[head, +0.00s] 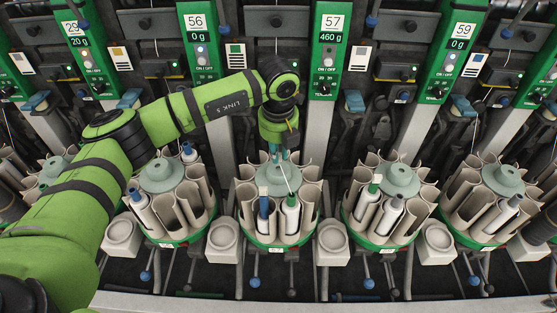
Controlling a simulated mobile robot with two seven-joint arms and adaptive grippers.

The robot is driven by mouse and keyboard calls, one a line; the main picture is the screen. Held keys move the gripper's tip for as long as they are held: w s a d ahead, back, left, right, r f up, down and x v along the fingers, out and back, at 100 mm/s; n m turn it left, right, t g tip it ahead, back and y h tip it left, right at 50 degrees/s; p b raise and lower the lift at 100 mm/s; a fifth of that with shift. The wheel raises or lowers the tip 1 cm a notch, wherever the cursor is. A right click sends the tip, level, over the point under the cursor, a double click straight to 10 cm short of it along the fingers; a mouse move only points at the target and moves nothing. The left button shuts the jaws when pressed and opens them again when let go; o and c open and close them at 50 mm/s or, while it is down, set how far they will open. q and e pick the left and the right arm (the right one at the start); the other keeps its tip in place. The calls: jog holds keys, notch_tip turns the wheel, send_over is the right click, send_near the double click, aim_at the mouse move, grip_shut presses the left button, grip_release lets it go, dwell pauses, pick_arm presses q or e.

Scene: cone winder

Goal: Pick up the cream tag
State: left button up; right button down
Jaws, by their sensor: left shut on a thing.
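My left gripper (278,156) points down over the round bobbin magazine (247,225) below the unit marked 57 and 56. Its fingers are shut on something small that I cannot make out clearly. A thin pale strip (284,176) runs down from between the fingertips towards a green-and-white bobbin (291,213); I cannot tell whether it is a tag seen edge-on or a thread. A small cream-white piece (263,190) shows at the top of a blue bobbin (264,213), just below and left of the fingers. My right gripper is not in view.
Similar magazines with bobbins stand at the left (160,176) and right (398,174). White cups (222,238) sit between them. Green unit panels (327,50) rise behind, with cream striped cards (236,56) beside them. A pale rail (320,304) runs along the front.

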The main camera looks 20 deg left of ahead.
pick_arm(q)
jog(key=s+d+r+b, duration=0.2)
jog(key=s+d+r, duration=0.3)
jog(key=d+r, duration=0.5)
jog(key=shift+d+r, duration=0.25)
jog(key=shift+r, duration=0.35)
jog(key=shift+s, duration=0.1)
